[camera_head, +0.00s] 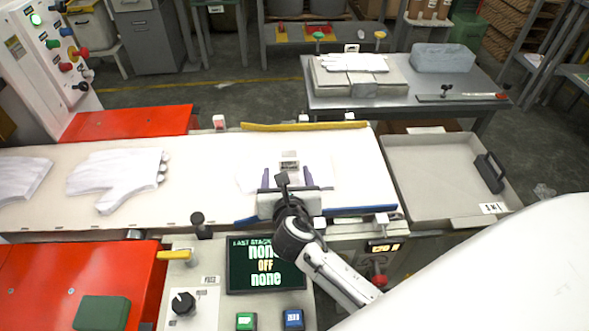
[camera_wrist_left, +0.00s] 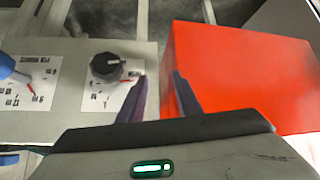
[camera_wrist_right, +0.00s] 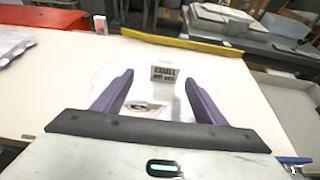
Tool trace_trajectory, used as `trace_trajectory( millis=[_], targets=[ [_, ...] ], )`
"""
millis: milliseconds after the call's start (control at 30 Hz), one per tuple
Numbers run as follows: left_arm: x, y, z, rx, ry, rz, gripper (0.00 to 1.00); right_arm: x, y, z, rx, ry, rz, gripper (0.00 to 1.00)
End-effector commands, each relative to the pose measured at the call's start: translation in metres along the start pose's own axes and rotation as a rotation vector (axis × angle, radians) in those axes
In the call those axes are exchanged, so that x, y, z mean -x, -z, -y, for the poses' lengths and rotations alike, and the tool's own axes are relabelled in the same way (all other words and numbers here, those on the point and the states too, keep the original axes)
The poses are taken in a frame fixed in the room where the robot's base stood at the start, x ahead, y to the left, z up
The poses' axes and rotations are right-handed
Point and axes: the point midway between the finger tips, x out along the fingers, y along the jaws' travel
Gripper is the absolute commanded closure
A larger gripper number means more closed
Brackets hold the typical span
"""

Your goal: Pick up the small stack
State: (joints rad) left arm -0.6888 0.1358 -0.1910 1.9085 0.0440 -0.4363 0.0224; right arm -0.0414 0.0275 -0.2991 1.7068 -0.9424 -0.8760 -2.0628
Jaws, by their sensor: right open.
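A small pale stack lies on the white belt (camera_head: 215,150) near its right end. It looks like a flat white patch with a small upright-looking block with dark markings (camera_head: 289,160) at its far side; the block also shows in the right wrist view (camera_wrist_right: 163,74). I cannot tell how many layers it has. My right gripper (camera_head: 286,172) is open, its purple fingers apart on either side of the stack's near part, apparently above the belt. My left gripper (camera_wrist_left: 158,76) shows only in its own wrist view, open and empty over the control panel and red housing.
White gloves (camera_head: 117,175) lie on the belt to the left. A control panel with a screen (camera_head: 265,265) is in front. A grey tray (camera_head: 440,170) stands to the right. A yellow bar (camera_head: 305,126) edges the belt's far side. A back table (camera_head: 445,85) holds a glove on a block.

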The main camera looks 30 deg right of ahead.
Motion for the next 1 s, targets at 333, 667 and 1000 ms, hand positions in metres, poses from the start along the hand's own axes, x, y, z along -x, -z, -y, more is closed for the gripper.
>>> trace_trajectory(
  millis=[333, 667, 1000],
  targets=[
    [-0.001, 0.003, 0.001, -0.001, 0.001, -0.005, 0.69, -0.036, -0.005, 0.006, -0.002, 0.005, 0.002, 0.34],
    [0.000, 0.004, 0.000, -0.001, 0.001, -0.005, 0.69, -0.071, -0.008, 0.010, -0.001, 0.004, 0.002, 0.34],
    [0.000, 0.004, 0.000, 0.000, 0.001, -0.005, 0.69, -0.072, -0.007, 0.010, -0.002, 0.003, 0.002, 0.55]
  ],
)
